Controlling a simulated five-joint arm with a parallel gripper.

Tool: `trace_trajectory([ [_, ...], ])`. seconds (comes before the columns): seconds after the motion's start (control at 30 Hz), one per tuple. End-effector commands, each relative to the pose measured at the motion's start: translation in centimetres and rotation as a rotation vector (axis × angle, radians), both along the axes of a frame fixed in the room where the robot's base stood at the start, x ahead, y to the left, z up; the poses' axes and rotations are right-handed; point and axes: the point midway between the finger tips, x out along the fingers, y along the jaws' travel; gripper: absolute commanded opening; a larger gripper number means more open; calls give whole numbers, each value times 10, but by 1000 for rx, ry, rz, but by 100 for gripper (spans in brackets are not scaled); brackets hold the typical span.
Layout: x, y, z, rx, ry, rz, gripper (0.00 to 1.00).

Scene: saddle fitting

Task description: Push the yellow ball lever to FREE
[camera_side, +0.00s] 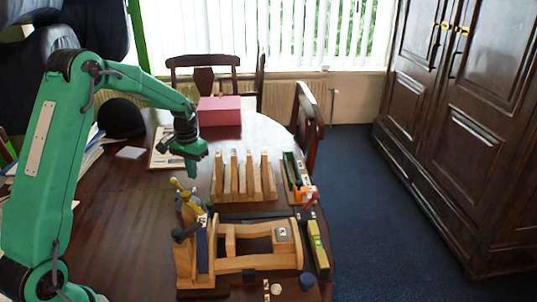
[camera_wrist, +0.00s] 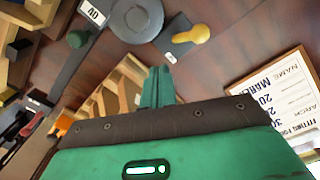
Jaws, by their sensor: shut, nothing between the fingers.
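The yellow ball lever (camera_side: 180,187) stands at the left end of the wooden fixture (camera_side: 262,262) in the side view. In the wrist view its yellow ball (camera_wrist: 198,34) shows at the top, beside a round grey disc (camera_wrist: 136,18). My gripper (camera_side: 192,170) is above and behind the lever in the side view, apart from it. In the wrist view my green fingers (camera_wrist: 157,82) are together and empty, pointing toward the disc and lever. I cannot read a FREE mark in either view.
A wooden rack with several upright slats (camera_side: 243,180) stands behind the fixture. A green tray (camera_side: 293,172) and an orange tool (camera_side: 306,194) lie to its right. A yellow level (camera_side: 318,245) lies at the right edge. A framed sheet (camera_wrist: 280,100) lies right in the wrist view.

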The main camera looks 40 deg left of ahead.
Motion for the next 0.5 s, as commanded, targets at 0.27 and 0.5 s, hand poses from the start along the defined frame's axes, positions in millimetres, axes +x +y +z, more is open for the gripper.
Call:
trace_trajectory([
  [0.27,0,0,16,1,-2,0,0],
  [0.5,0,0,29,0,-1,0,0],
])
